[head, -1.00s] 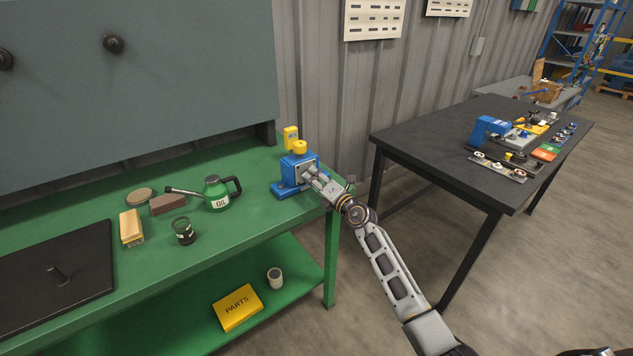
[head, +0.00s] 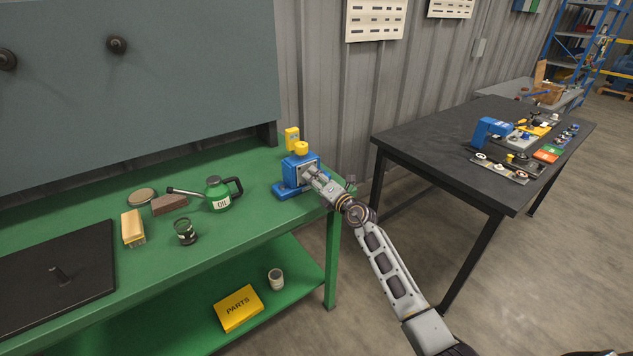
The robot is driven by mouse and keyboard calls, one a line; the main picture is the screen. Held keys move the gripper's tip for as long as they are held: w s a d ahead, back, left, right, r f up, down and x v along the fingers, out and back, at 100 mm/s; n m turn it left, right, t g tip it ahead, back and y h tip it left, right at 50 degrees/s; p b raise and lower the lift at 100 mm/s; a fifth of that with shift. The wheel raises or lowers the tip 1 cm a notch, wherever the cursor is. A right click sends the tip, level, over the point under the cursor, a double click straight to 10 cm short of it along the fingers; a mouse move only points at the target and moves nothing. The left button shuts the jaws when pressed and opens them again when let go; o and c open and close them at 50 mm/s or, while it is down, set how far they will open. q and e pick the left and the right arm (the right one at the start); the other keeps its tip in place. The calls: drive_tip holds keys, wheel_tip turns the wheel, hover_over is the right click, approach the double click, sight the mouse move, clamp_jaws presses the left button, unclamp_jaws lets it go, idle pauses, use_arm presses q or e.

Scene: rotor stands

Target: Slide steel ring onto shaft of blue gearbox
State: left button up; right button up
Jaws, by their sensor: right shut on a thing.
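The blue gearbox (head: 292,184) stands near the right end of the green bench, with a yellow cap on top. My right gripper (head: 308,171) is at the gearbox's front face, its fingers pointing at it. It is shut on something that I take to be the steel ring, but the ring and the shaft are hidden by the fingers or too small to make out. I cannot tell whether the ring is around the shaft. My left gripper is not in view.
On the green bench (head: 225,232) stand a green oil can (head: 218,196), a dark jar (head: 185,232), a brush (head: 133,228) and a brown block (head: 169,204). A yellow item (head: 292,138) is behind the gearbox. A dark table (head: 440,140) with parts stands to the right.

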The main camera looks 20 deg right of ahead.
drive_tip(key=shift+w+a+r, duration=0.1)
drive_tip(key=shift+w+a, duration=0.15)
drive_tip(key=shift+w, duration=0.4)
idle(0.5)
drive_tip(key=o, duration=1)
drive_tip(key=shift+o, duration=0.2)
drive_tip(key=o, duration=0.5)
drive_tip(key=shift+s, duration=0.15)
drive_tip(key=shift+p+v, duration=0.9)
drive_tip(key=shift+v, duration=0.6)
drive_tip(key=shift+p+v, duration=1)
drive_tip(key=shift+v, duration=1.95)
